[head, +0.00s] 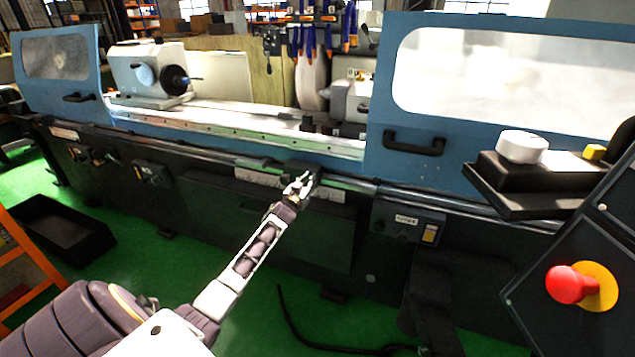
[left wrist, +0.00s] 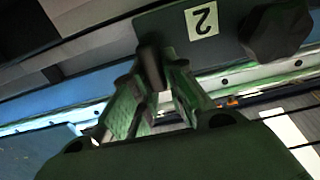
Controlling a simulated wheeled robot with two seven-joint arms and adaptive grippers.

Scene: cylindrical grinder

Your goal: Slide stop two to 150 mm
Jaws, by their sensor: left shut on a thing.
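Stop two (head: 303,168) is a small dark block on the rail along the front of the grinder. In the left wrist view stop two (left wrist: 175,22) bears a pale label with a 2 and has a dark knob (left wrist: 277,32) beside the label. My left gripper (head: 302,184) is at the front of the block. In the left wrist view the left gripper's fingers (left wrist: 152,85) are shut on a short dark handle that stands out from the block. The exact scale reading at the stop is too small to tell. My right gripper is in neither view.
The front rail (head: 225,156) runs past the stop on both sides, above a pale scale strip (head: 258,176). Another low dark block (head: 250,163) sits on the rail to the left. A blue door with a black handle (head: 414,146) and a control panel stand at the right.

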